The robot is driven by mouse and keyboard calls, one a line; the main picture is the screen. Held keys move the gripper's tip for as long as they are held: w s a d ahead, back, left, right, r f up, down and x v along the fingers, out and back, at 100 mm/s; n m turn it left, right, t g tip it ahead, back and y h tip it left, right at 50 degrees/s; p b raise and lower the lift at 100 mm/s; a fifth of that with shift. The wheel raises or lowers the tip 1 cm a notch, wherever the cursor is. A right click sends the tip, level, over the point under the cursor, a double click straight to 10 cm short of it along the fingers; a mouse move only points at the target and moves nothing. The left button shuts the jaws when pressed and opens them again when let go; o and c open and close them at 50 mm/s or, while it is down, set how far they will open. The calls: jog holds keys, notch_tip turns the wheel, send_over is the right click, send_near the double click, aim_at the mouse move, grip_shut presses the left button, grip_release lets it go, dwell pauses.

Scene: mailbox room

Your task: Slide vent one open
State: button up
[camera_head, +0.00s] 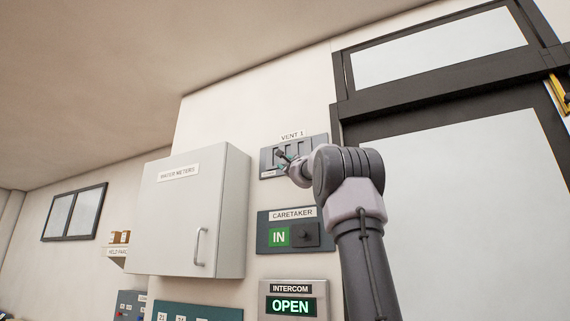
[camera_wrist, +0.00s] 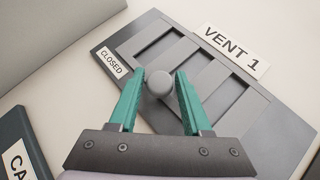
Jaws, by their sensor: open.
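Vent 1 is a grey slatted panel (camera_head: 319,144) on the wall in the head view, under a "VENT 1" label. In the wrist view the vent panel (camera_wrist: 262,127) fills much of the picture, tilted, with a "CLOSED" label (camera_wrist: 111,62) near its left end. A round grey knob (camera_wrist: 158,83) stands out from the slats. My gripper (camera_wrist: 157,90) is open, with its teal fingers on either side of the knob and a gap showing at each side. In the head view my gripper (camera_head: 284,161) is at the vent's left part, partly hiding it.
A "CARETAKER" panel (camera_head: 262,240) is right below the vent, with an intercom (camera_head: 291,288) under it. A water meters cabinet (camera_head: 190,215) juts out to the left. A dark-framed door (camera_head: 460,190) stands to the right.

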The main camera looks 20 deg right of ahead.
grip_shut()
dwell(1.5)
